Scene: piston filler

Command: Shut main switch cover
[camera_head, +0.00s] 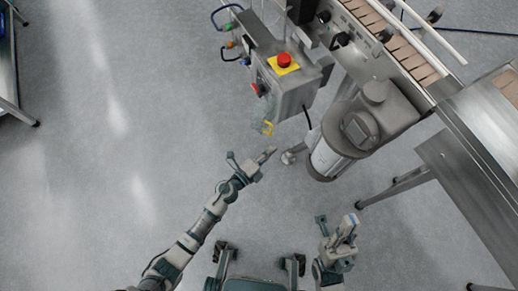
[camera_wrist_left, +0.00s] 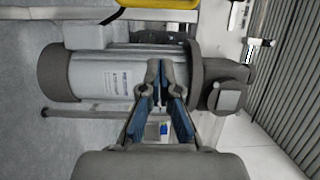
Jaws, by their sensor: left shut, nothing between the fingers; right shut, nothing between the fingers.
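The control box (camera_head: 290,92) stands at the top middle of the head view, with a red emergency stop button (camera_head: 284,60) on a yellow plate and a red switch knob (camera_head: 257,88) on its left side. A clear cover (camera_head: 268,110) with a yellow edge (camera_head: 267,128) sticks out from the box's lower left, standing open. My left gripper (camera_head: 268,153) is shut and empty, just below that edge and apart from it. In the left wrist view its fingers (camera_wrist_left: 162,68) meet, and a yellow strip (camera_wrist_left: 160,3) crosses the top. My right gripper (camera_head: 350,222) is shut and empty, at the lower right.
A grey cylindrical motor (camera_head: 330,155) stands right of my left gripper; it fills the middle of the wrist view (camera_wrist_left: 100,75). A conveyor (camera_head: 400,45) and a steel table (camera_head: 485,125) lie at the right.

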